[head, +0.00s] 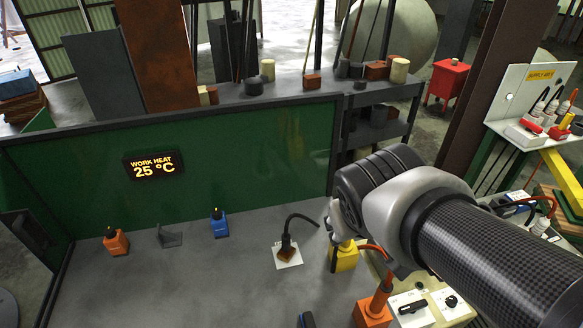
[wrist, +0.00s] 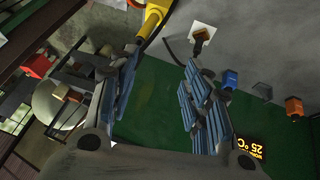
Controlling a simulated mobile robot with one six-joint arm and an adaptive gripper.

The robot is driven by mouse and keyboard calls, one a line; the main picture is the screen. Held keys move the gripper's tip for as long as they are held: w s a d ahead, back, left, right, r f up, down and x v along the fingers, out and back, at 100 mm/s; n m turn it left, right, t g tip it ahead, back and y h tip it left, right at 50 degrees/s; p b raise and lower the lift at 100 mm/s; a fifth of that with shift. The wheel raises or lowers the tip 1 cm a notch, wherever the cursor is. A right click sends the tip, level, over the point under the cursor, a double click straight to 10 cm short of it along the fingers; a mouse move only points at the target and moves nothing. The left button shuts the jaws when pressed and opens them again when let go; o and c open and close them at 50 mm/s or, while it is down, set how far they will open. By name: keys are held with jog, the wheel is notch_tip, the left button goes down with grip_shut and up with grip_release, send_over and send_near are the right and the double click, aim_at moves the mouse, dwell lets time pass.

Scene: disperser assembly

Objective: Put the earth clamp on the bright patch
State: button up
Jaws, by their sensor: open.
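The bright patch (head: 278,261) is a pale square on the grey bench top. A brown block with a dark upright grip and a black cable, which looks like the earth clamp (head: 287,252), stands on this patch. In the wrist view the patch (wrist: 212,28) and the brown clamp (wrist: 200,36) show at the top, beyond my fingertips. My gripper (wrist: 162,65) is open, with blue-padded fingers spread and nothing between them. In the head view it is mostly hidden by my wrist, to the right of the clamp and apart from it.
A yellow holder (head: 347,258) stands close by my gripper. An orange holder (head: 372,311) with a cable and a control box (head: 411,306) are at front right. An orange bottle (head: 115,242) and blue bottle (head: 219,224) stand left. A green panel (head: 80,190) closes the back.

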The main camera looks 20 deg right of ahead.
jog(key=s+a+g+y, duration=0.1)
jog(key=s+a+y, duration=0.1)
jog(key=s+a, duration=0.4)
jog(key=s, duration=0.3)
jog(key=shift+s+a+y, duration=0.25)
jog(key=shift+s+y, duration=0.05)
jog(key=shift+s, duration=0.05)
dwell(0.5)
